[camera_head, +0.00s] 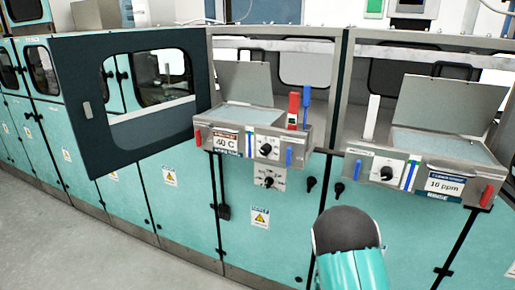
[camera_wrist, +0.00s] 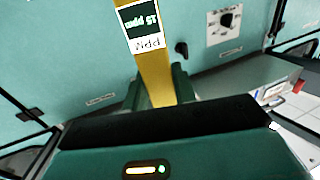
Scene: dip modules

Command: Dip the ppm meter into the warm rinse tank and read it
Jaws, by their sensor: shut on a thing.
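My gripper (camera_wrist: 160,90) is shut on the ppm meter (camera_wrist: 154,75), a yellow stick with a dark screen. The screen is upside down in the wrist view and seems to read 15 ppm. The meter's lower end is hidden by my gripper. In the head view, the left tank (camera_head: 233,128) has a 40 C display, a raised lid and pale liquid inside; its small label is too blurred to read. The right tank (camera_head: 410,172) has a display reading 16 ppm above the word RINSE, and its lid is raised. My gripper and the meter are outside the head view.
A red stick (camera_head: 293,108) and a blue stick (camera_head: 306,105) stand at the left tank's right side. A white stick (camera_head: 371,117) stands by the right tank. A dark windowed door (camera_head: 85,105) stands open at left. Grey floor (camera_head: 60,240) is clear at lower left.

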